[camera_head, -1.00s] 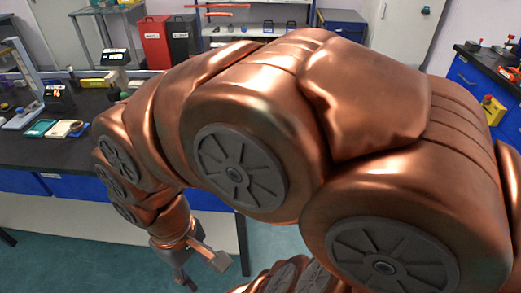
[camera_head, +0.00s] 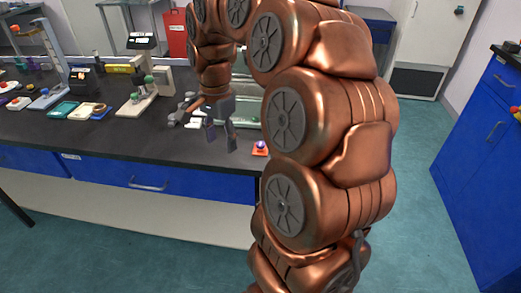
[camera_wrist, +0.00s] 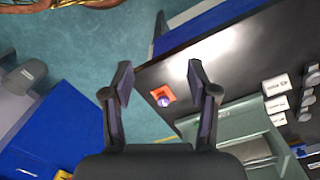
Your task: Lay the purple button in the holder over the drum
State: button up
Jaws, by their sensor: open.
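The purple button (camera_head: 261,146) sits on a small orange-red base near the front right corner of the black bench. It also shows in the wrist view (camera_wrist: 163,101), between the open fingers and beyond their tips. My gripper (camera_head: 221,137) is open and empty, to the left of the button, above the front of the bench. Its two fingers (camera_wrist: 162,82) stand wide apart in the wrist view. I cannot make out the drum or its holder for certain; my arm hides part of the bench.
A grey-green tray-like thing (camera_wrist: 225,125) lies on the bench close to the button. White-topped small blocks (camera_wrist: 277,106) stand farther along. A stand with green knobs (camera_head: 135,105) and small colored trays (camera_head: 62,110) are to the left. The bench edge is close to the button.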

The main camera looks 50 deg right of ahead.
jog(key=w+d+f+m+b, duration=0.1)
jog(key=w+d+f+m, duration=0.1)
jog(key=d+m, duration=0.45)
jog(key=m, duration=0.4)
send_near(261, 144)
jog(key=shift+w+d+f+n+b, duration=0.1)
jog(key=shift+w+f+n+b, duration=0.15)
jog(key=shift+w+b, duration=0.15)
jog(key=shift+d+f, duration=0.15)
jog(key=shift+d, duration=0.05)
jog(key=shift+s+a+f+p, duration=0.15)
jog(key=shift+f+p, duration=0.15)
jog(key=shift+f, duration=0.95)
jog(key=shift+s+a+f+p, duration=0.15)
jog(key=shift+f+p, duration=0.1)
jog(key=shift+f, duration=1)
jog(key=shift+s+a+f+p, duration=0.15)
jog(key=shift+f+p, duration=0.15)
jog(key=shift+f, duration=0.95)
jog(key=shift+d, duration=0.15)
jog(key=c, duration=1)
jog(key=shift+r, duration=0.1)
